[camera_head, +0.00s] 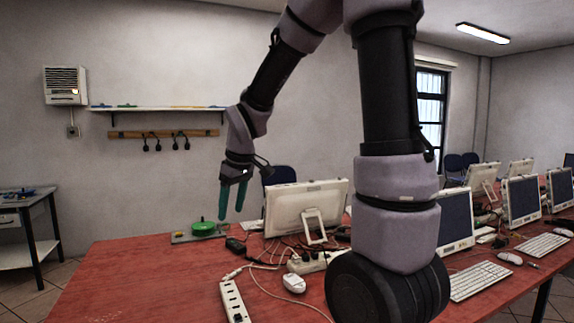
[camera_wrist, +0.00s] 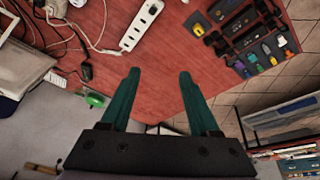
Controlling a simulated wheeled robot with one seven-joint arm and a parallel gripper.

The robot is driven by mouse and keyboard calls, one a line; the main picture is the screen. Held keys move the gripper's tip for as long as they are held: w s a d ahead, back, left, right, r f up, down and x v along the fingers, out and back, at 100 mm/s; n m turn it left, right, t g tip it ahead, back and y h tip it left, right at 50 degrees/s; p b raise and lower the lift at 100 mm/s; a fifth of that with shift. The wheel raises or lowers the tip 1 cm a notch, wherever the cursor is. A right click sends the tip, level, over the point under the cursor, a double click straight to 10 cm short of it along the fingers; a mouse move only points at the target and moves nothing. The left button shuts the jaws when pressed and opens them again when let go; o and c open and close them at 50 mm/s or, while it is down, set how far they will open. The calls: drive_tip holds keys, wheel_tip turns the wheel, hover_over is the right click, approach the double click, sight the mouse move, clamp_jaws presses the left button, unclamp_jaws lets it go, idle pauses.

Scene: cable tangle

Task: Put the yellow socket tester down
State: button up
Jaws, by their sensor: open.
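My gripper (camera_head: 229,216) is open, with its two green fingers pointing down above the far part of the red table. In the wrist view the space between its fingers (camera_wrist: 159,73) is empty, with bare red tabletop showing beyond. A small yellow item (camera_wrist: 197,29), perhaps the yellow socket tester, sits in a dark holder at the upper right of the wrist view, well apart from the fingers. It is too small to identify surely. I cannot make out a yellow tester in the head view.
The red table (camera_head: 130,275) is clear at its left. A white power strip (camera_head: 234,302), tangled cables, a white mouse (camera_head: 294,283) and a monitor (camera_head: 290,208) crowd the middle. A green round object (camera_head: 203,228) sits near my gripper. A dark holder (camera_wrist: 240,40) carries several coloured items.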

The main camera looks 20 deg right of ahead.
drive_tip(key=s+d+r+m+t, duration=0.1)
drive_tip(key=s+d+r+m, duration=0.3)
drive_tip(key=s, duration=0.4)
drive_tip(key=s+d+r+m+t, duration=0.2)
drive_tip(key=s+d+r+m, duration=0.2)
drive_tip(key=s+r+m, duration=0.3)
drive_tip(key=shift+s+d+r+t+y, duration=0.2)
drive_tip(key=shift+s+r+t+y, duration=0.1)
drive_tip(key=shift+s+r, duration=0.6)
drive_tip(key=shift+w, duration=0.1)
